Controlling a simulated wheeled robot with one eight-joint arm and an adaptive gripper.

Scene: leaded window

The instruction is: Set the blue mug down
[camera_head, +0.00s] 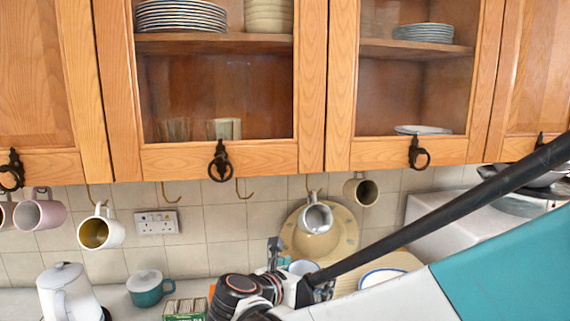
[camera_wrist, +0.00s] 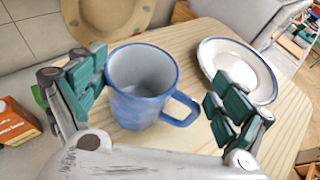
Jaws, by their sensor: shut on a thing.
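The blue mug (camera_wrist: 140,108) is white-blue with a blue rim and handle. It is upright and empty between the fingers of my gripper (camera_wrist: 155,82) in the wrist view. The left finger is against its side and the right finger is by the handle. In the head view a small part of the mug (camera_head: 302,267) shows behind my gripper (camera_head: 285,268). The mug is over the pale wooden board (camera_wrist: 285,125); I cannot tell whether its base touches the wood.
A white plate with a blue rim (camera_wrist: 238,72) lies right of the mug on the board. A yellow plate (camera_head: 318,235) leans against the tiles behind. A kettle (camera_head: 70,293), teal pot (camera_head: 148,288) and orange box (camera_wrist: 16,125) stand left. Mugs hang from hooks under the cabinets.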

